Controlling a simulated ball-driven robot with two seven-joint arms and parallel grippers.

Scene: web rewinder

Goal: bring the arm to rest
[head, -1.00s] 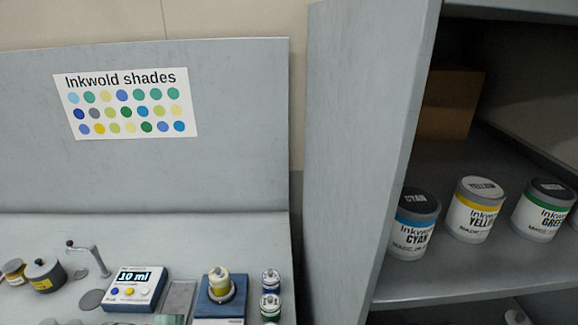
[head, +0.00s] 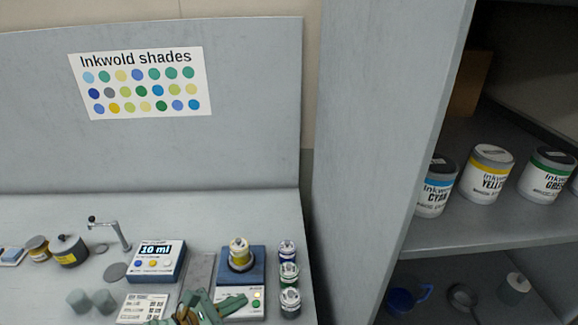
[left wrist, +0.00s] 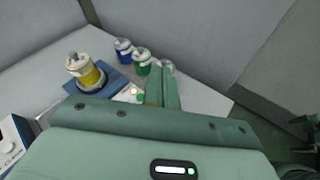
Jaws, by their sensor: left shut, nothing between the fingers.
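My left gripper (head: 236,304) shows at the bottom of the head view, over the front of the bench beside the blue scale. In the left wrist view its two green fingers (left wrist: 162,88) lie together, shut with nothing between them. They point toward the small jars at the right of the scale; whether they touch anything is unclear. A jar with yellow contents (head: 239,251) stands upright on the blue scale (head: 229,282), and it also shows in the left wrist view (left wrist: 85,72).
Small jars (head: 289,273) stand in a row right of the scale. A 10 ml display unit (head: 155,262) sits to its left, with a printed card (head: 142,308) in front. A tall cabinet side (head: 375,150) borders the bench; ink cans (head: 487,174) stand on its shelf.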

